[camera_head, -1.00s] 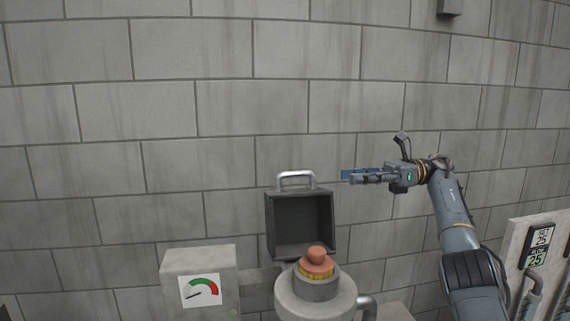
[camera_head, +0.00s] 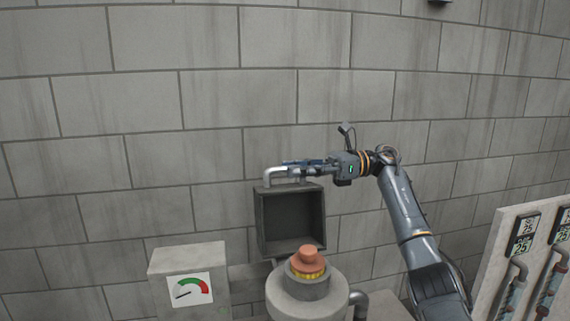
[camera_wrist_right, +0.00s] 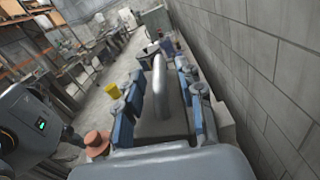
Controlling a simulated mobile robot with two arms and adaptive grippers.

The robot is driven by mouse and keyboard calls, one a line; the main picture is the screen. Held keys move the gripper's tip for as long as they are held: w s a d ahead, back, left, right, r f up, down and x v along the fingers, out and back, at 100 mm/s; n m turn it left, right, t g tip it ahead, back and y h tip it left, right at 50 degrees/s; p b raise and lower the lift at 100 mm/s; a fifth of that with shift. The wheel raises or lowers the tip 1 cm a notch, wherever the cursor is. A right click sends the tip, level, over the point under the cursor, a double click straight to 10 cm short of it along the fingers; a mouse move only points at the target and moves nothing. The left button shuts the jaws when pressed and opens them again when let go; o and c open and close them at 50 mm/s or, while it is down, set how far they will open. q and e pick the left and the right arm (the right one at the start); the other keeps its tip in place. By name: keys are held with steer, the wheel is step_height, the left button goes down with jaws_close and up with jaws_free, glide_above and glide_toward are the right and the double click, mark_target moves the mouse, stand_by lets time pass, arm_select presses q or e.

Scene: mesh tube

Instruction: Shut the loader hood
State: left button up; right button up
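The loader hood (camera_head: 291,219) stands raised in the head view, a dark grey box with its hollow side facing me. Its pale metal handle (camera_head: 271,175) is on the top edge. It also shows in the right wrist view, where the handle (camera_wrist_right: 161,82) lies between the two blue fingers. My right gripper (camera_head: 293,166) is at the handle, coming in from the right. Its fingers are open on both sides of the handle, with a gap visible on each side. The fingers hide part of the handle in the head view. My left gripper is not in view.
Below the hood is a grey round housing (camera_head: 307,292) with an orange-red cap (camera_head: 308,262) on it. A panel with labelled gauges (camera_head: 520,240) is at the right. A block wall (camera_head: 230,100) is behind.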

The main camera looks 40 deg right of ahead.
steer(key=shift+p+x, duration=0.35)
steer(key=shift+x, duration=0.75)
steer(key=shift+w+a, duration=0.2)
steer(key=shift+a, duration=0.05)
steer(key=shift+c, duration=0.4)
jaws_close()
